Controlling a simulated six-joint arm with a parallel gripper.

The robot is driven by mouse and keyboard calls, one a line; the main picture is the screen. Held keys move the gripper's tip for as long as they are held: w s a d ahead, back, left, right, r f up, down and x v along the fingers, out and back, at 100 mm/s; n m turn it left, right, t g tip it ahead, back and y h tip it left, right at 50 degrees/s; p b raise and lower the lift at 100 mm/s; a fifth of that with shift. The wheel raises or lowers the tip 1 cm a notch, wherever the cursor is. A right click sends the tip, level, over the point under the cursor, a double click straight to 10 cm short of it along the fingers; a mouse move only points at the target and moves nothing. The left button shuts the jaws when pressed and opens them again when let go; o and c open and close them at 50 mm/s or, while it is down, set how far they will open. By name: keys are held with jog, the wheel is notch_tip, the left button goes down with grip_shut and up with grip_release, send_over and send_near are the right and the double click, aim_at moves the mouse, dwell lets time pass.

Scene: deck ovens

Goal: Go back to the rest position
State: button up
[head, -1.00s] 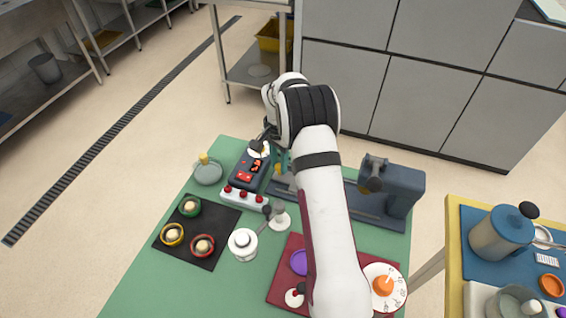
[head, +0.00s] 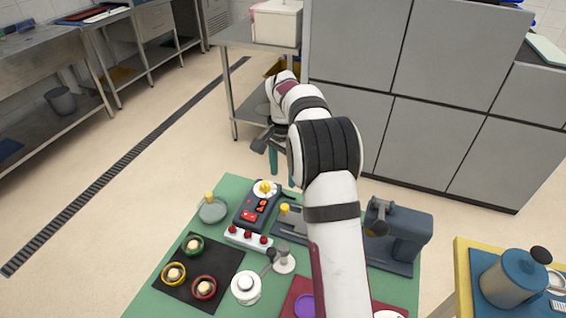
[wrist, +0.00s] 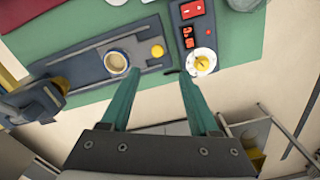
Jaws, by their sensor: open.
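My gripper (head: 282,168) is raised above the far edge of the green table (head: 150,290), with its teal fingers pointing down. In the wrist view its two teal fingers (wrist: 153,95) stand wide apart with nothing between them. Below, the dark device with red displays (head: 255,208) has a white round top with a yellow knob (head: 266,187). Beside it lies a dark flat base with a yellow knob (head: 284,208) and a round light cup (wrist: 117,62), clear in the wrist view. My arm hides part of the table's middle.
A grey machine (head: 400,235) stands at the table's right. A black mat (head: 215,260) with several ringed pieces lies at the front left. A lidded pot (head: 512,278) sits on a second table at right. Grey cabinets (head: 400,70) and a steel shelf (head: 225,90) stand behind.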

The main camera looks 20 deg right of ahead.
notch_tip(320, 180, up, 4)
jog(key=shift+f, duration=0.1)
dwell(0.4)
jog(key=s+a+r+n, duration=0.3)
jog(key=s+a+r, duration=0.3)
jog(key=s+a, duration=0.3)
jog(key=s+a+f+n, duration=0.1)
jog(key=s+a, duration=0.1)
jog(key=s, duration=0.6)
jog(key=s+a+f+n+y, duration=0.1)
jog(key=s+a+f+n, duration=0.1)
jog(key=s, duration=0.7)
jog(key=s+a+f+n, duration=0.1)
jog(key=s+a, duration=0.3)
jog(key=s, duration=0.5)
jog(key=shift+s+f+n+y, duration=0.15)
jog(key=shift+f+n+y, duration=0.1)
jog(key=shift+n+y, duration=0.15)
jog(key=shift+d, duration=0.1)
